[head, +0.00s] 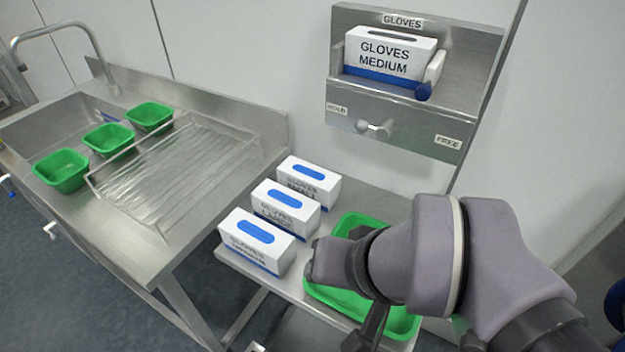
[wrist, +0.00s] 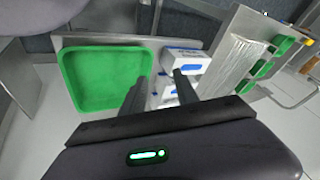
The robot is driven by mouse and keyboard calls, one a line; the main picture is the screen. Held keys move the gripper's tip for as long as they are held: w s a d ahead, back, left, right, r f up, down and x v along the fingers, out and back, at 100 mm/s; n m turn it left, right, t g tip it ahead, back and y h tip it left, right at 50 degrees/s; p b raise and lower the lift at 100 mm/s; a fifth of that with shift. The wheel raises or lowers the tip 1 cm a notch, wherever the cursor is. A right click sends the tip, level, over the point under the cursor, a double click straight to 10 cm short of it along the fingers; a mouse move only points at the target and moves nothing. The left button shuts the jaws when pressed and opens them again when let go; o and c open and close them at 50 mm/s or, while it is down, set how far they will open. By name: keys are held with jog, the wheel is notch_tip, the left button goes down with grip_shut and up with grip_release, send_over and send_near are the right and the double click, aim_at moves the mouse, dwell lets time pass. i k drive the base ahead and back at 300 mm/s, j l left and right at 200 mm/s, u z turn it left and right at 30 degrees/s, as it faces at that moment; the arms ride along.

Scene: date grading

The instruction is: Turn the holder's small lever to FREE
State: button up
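The steel glove holder (head: 345,92) is on the wall at the upper right of the head view. A white box marked GLOVES MEDIUM (head: 385,57) sits in it. The small pale lever (head: 376,128) is on the holder's lower front, between the HOLD label (head: 336,109) at left and the FREE label (head: 448,141) at right. It lies nearer HOLD; its exact setting is hard to tell. In the wrist view my gripper (wrist: 159,84) is open and empty, its two dark fingers apart. It is below and away from the lever, which the wrist view does not show.
Several white glove boxes (head: 270,240) and a green tray (head: 320,294) stand on a low steel table below the holder, partly behind my arm. A sink counter (head: 150,235) at left holds green bowls (head: 62,170) and a clear rack (head: 170,165). Space before the lever is clear.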

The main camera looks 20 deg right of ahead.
aim_at(385, 130)
jog(key=k+u, duration=0.25)
jog(key=u, duration=0.15)
jog(key=k+j+u, duration=0.15)
jog(key=k+u, duration=0.2)
jog(key=i, duration=0.05)
